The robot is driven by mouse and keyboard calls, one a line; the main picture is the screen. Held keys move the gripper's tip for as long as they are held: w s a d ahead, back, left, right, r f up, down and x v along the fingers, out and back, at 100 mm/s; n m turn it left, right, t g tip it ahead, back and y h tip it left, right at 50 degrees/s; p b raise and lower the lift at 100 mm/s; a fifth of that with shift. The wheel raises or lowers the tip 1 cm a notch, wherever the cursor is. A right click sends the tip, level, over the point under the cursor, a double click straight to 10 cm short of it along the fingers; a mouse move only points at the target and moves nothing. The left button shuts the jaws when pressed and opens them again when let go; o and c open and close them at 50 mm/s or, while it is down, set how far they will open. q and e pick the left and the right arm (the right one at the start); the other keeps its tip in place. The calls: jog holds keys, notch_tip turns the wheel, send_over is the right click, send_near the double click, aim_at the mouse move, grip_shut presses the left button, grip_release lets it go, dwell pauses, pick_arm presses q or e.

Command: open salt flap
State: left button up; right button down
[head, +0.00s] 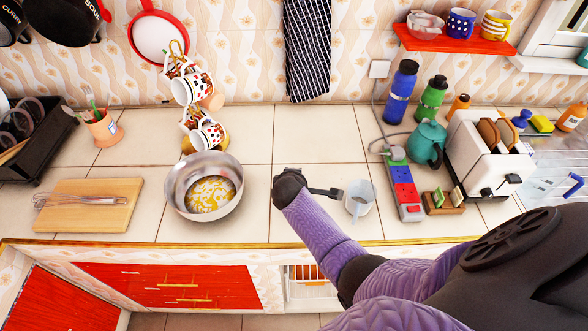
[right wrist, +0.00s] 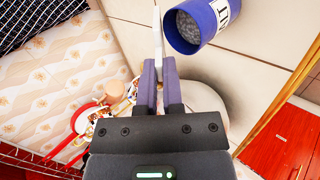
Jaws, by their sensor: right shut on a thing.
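My right gripper (head: 338,192) reaches over the counter from the right, low beside a pale, open-topped container (head: 359,201). In the right wrist view the fingers of my right gripper (right wrist: 157,70) are closed on a thin pale strip (right wrist: 157,38) that sticks out past their tips. I cannot tell what the strip belongs to. No salt flap can be made out. My left gripper is not in view.
A steel pan (head: 174,198) and a cutting board (head: 105,192) with a whisk lie to the left. A power strip (head: 405,192), a teal teapot (head: 427,143) and a toaster (head: 485,155) stand to the right. The counter behind the gripper is clear.

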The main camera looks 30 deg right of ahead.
jog(key=shift+w+d+r+g+y+p, duration=0.2)
jog(key=shift+w+r+g+y+p, duration=0.15)
jog(key=shift+r, duration=0.2)
jog(key=shift+w+d+r+g+y+p, duration=0.1)
jog(key=shift+w+d+g+y+p, duration=0.25)
jog(key=shift+g, duration=0.4)
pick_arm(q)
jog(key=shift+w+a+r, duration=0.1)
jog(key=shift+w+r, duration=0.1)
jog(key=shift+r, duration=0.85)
pick_arm(e)
jog(key=shift+w+d+r+g+y, duration=0.2)
jog(key=shift+w+d+g+y, duration=0.3)
jog(key=shift+g+y, duration=0.35)
jog(key=shift+w+a, duration=0.1)
jog(key=c, duration=0.7)
grip_release()
jog(key=shift+c, duration=0.2)
pick_arm(q)
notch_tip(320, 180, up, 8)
jog(key=p, duration=0.7)
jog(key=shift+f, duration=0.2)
pick_arm(e)
jog(key=v, duration=1)
